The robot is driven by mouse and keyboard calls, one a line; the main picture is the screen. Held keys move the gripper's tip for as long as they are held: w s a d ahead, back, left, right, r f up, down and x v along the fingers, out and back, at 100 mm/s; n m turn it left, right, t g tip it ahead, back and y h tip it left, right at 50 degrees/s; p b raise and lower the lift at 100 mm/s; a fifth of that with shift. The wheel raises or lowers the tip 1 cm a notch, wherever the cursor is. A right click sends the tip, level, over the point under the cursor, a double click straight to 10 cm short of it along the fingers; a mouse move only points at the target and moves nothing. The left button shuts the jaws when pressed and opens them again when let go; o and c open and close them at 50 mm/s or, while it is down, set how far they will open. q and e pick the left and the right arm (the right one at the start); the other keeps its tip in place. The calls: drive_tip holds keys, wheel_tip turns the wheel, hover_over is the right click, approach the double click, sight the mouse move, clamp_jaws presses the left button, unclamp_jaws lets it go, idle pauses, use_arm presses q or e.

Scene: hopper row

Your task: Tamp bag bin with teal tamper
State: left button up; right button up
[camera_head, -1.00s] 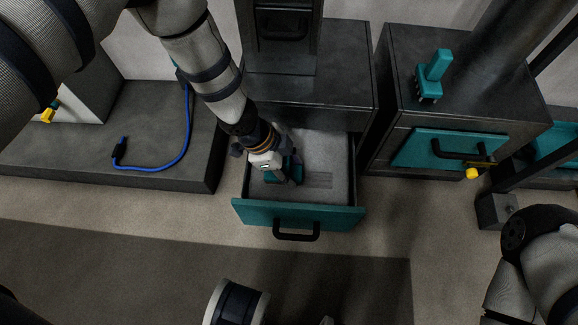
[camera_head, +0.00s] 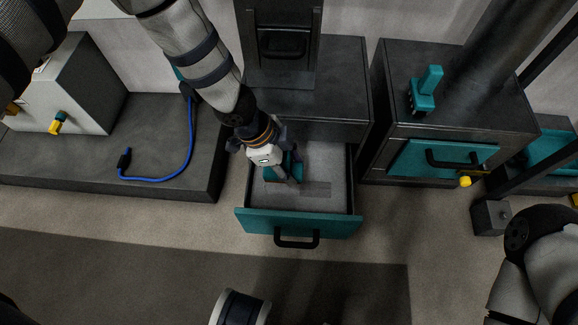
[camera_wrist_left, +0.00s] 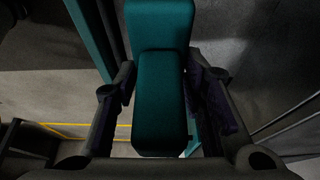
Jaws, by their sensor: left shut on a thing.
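The bag bin (camera_head: 298,225), a drawer with a teal front and black handle, is pulled out of the dark cabinet. Its inside is grey, with a darker rectangular patch on the bottom. My left gripper (camera_head: 284,167) reaches down into the bin and is shut on the teal tamper (camera_head: 297,168). In the left wrist view the tamper (camera_wrist_left: 160,100) is a teal block between the two fingers. The gripper hides much of it in the head view, and I cannot tell whether its foot touches the bin's contents. My right gripper is out of view.
A blue cable (camera_head: 188,150) lies on the left plinth. The floor before the bin is clear.

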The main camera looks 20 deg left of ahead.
use_arm(q)
drive_tip(key=shift+f, duration=0.1)
idle(0.3)
drive_tip(key=shift+f+b, duration=0.8)
drive_tip(key=shift+f, duration=1.1)
drive_tip(key=shift+f, duration=0.15)
drive_tip(key=shift+f+b, duration=0.75)
drive_tip(key=shift+f, duration=0.65)
drive_tip(key=shift+r+p, duration=1.4)
drive_tip(key=shift+r, duration=2.15)
